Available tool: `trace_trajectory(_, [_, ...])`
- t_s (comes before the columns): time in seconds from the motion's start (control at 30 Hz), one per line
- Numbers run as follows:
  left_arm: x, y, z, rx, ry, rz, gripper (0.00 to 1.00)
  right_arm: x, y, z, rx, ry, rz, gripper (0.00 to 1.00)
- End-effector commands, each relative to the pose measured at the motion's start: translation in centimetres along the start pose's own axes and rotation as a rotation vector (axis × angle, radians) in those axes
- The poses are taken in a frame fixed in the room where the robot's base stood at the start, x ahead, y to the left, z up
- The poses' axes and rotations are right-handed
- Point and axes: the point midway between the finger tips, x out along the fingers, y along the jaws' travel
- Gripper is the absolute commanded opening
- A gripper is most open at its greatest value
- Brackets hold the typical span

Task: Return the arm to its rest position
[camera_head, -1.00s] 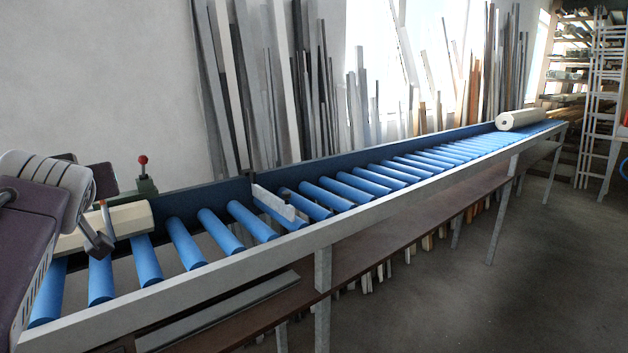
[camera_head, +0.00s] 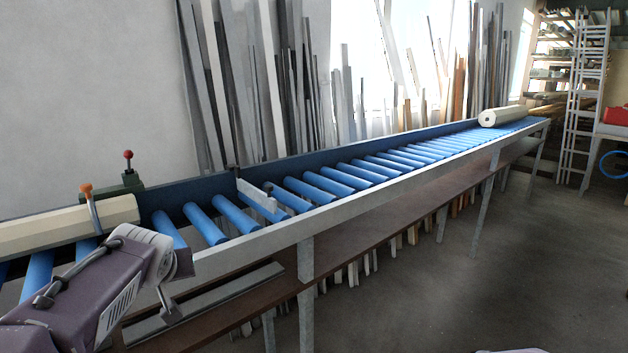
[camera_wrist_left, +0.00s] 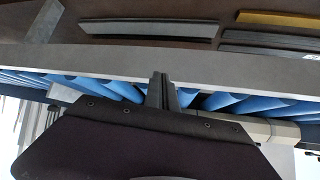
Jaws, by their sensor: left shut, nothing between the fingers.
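My left arm (camera_head: 85,300), dark purple with a light grey joint, comes in from the lower left in the head view. It is in front of the near rail of the roller conveyor (camera_head: 250,240). In the left wrist view my left gripper (camera_wrist_left: 163,88) is shut and empty. Its fingers overlap the grey rail (camera_wrist_left: 100,62), with blue rollers beside them. I cannot tell the gap to the rail. My right gripper is in neither view.
A cream profile (camera_head: 70,224) lies on the rollers at the left, beside an orange-knobbed lever (camera_head: 88,196) and a red-knobbed one (camera_head: 128,160). Another cream profile (camera_head: 503,116) lies at the far end. Shelf pieces (camera_wrist_left: 150,28) lie under the conveyor. The floor (camera_head: 450,290) at right is clear.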

Motion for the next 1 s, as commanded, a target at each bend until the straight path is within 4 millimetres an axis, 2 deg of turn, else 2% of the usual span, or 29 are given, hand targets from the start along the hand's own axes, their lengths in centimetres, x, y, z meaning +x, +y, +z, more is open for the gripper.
trace_trajectory(0.03, [1.6,1.3,3.4,0.033,-0.080,0.021,0.00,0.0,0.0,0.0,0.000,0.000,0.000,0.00])
trace_trajectory(0.07, [2.4,2.0,5.5,0.055,-0.130,0.034,0.00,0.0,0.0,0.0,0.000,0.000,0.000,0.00])
trace_trajectory(0.1, [3.3,2.9,8.7,0.084,-0.200,0.053,0.00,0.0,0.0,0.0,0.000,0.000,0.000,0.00])
trace_trajectory(0.2, [4.6,4.3,16.4,0.152,-0.363,0.092,0.00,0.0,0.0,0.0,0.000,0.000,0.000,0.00])
trace_trajectory(0.3, [4.7,4.6,22.9,0.205,-0.498,0.120,0.00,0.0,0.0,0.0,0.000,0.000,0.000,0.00])
trace_trajectory(0.4, [4.0,4.2,28.4,0.245,-0.613,0.141,0.00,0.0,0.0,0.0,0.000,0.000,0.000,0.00])
trace_trajectory(0.53, [2.4,3.1,34.6,0.289,-0.732,0.177,0.00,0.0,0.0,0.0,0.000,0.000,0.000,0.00])
trace_trajectory(0.57, [2.4,3.5,34.7,0.321,-0.718,0.208,0.00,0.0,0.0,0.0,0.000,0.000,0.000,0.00])
trace_trajectory(0.6, [1.1,3.5,32.6,0.351,-0.703,0.219,0.00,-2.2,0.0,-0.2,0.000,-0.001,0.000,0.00])
trace_trajectory(0.63, [0.2,3.5,31.6,0.349,-0.703,0.218,0.00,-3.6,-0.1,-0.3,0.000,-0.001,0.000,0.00])
trace_trajectory(0.8, [-3.5,3.4,27.6,0.348,-0.703,0.216,0.00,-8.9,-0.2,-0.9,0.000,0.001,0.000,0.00])
trace_trajectory(0.9, [-5.4,3.3,25.6,0.348,-0.703,0.216,0.00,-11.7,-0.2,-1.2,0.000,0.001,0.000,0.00])
trace_trajectory(1.0, [-6.7,3.3,24.2,0.348,-0.703,0.216,0.00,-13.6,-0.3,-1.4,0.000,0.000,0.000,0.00])
